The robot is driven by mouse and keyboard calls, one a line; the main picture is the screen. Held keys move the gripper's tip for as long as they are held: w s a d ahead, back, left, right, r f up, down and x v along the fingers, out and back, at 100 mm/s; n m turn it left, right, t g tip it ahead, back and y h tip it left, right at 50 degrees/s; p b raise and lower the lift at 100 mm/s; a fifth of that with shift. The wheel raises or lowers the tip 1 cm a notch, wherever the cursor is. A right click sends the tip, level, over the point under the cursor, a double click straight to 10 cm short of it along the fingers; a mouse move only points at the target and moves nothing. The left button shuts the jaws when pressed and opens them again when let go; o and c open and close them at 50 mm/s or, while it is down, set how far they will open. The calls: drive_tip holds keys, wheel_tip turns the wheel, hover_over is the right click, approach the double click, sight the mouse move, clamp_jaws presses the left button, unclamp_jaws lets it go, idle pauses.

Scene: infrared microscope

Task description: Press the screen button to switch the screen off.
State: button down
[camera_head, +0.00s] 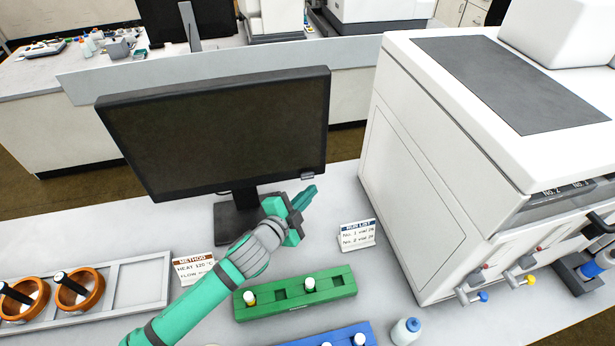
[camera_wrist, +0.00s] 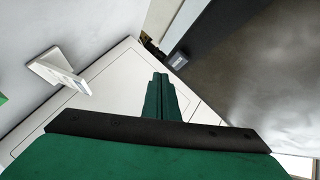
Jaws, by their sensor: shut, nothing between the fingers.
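The screen (camera_head: 220,130) is a black monitor on a dark stand, and its face is dark. The screen button (camera_head: 308,176) is a small grey piece at the lower right corner of the bezel. The button also shows in the wrist view (camera_wrist: 180,61), up and to the right of the fingertips. My gripper (camera_head: 308,196) is in front of the monitor's lower right corner, a little below the button. Its green fingers are shut together and empty, as the wrist view (camera_wrist: 160,80) also shows. The fingertips look apart from the button.
A large white instrument (camera_head: 420,190) stands close on the right. A green rack (camera_head: 330,286) and a blue rack (camera_head: 350,335) with vials lie in front. A method card (camera_head: 193,268) stands beside my arm.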

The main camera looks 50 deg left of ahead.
drive_tip(key=d, duration=0.1)
drive_tip(key=s+d, duration=0.1)
drive_tip(key=d, duration=0.1)
drive_tip(key=shift+s, duration=0.25)
idle(0.8)
